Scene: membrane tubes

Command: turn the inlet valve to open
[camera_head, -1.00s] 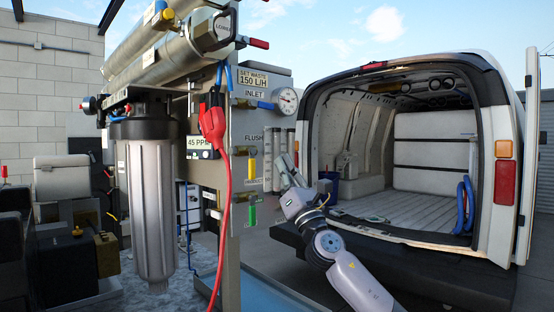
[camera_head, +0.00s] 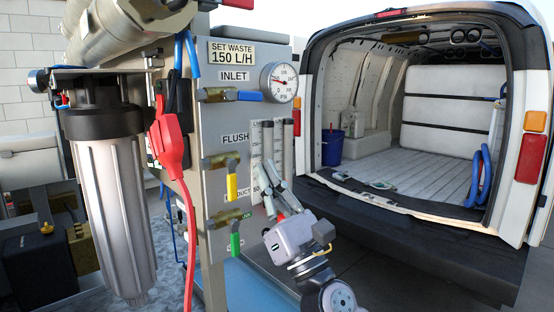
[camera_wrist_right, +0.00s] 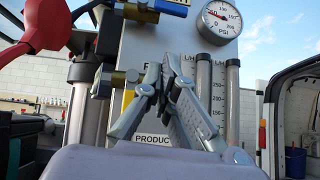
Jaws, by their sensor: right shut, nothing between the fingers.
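The inlet valve (camera_head: 249,96) has a blue lever on a brass body, below the INLET label on the grey panel (camera_head: 218,130). Its lever lies level, pointing right toward the gauge. In the right wrist view the blue lever (camera_wrist_right: 172,6) is at the top edge, partly cut off. My right gripper (camera_head: 272,182) is shut and empty, below and right of the inlet valve, in front of the flow tubes' lower part. In the wrist view its fingers (camera_wrist_right: 166,72) point up and meet near their tips, below the lever and apart from it. My left gripper is not in view.
A pressure gauge (camera_head: 279,82) sits right of the inlet lever. Below are a yellow flush lever (camera_head: 232,186) and a green product lever (camera_head: 235,244), both hanging down. A red clamp with cable (camera_head: 168,140) hangs left of the panel. An open van (camera_head: 420,215) stands right.

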